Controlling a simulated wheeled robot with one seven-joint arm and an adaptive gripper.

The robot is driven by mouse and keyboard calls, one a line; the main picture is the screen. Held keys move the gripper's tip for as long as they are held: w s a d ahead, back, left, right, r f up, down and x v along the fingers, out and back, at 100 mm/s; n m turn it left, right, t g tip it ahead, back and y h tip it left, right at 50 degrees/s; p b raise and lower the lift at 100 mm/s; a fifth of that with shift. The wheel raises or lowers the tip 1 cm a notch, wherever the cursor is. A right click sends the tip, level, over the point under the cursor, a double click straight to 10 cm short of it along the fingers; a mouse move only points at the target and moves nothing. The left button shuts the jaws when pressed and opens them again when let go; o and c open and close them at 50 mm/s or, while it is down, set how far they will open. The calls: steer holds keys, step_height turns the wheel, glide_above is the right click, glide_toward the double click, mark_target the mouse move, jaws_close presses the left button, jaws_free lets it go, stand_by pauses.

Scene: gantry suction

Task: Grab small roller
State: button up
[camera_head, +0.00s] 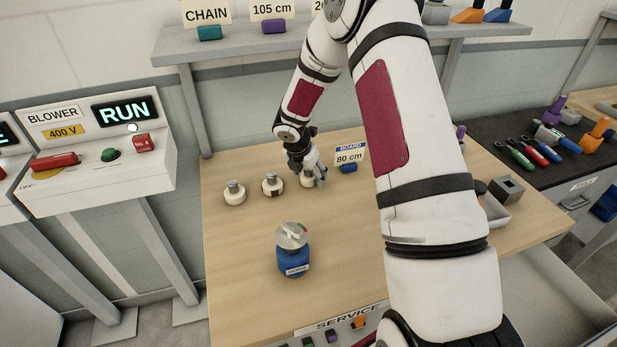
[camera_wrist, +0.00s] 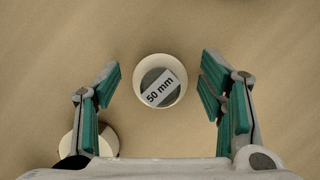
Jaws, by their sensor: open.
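A small round cream roller (camera_wrist: 160,104) with a grey top and a "50 mm" label stands upright on the wooden table, between my gripper's fingers in the wrist view. My gripper (camera_wrist: 160,88) is open, with green-padded fingers apart on either side of the roller and a gap on each side. In the head view my gripper (camera_head: 311,172) is low over the table, partly covering that roller (camera_head: 307,182). Two similar cream rollers stand to its left, a near one (camera_head: 272,188) and a farther one (camera_head: 235,197); their sizes cannot be read.
An "80 cm" board sign (camera_head: 349,155) stands close right of my gripper. A grey tray (camera_head: 492,212) is at the right. A shelf (camera_head: 235,47) runs behind. The table's front left is clear.

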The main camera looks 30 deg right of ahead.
steer(key=c, duration=1.3)
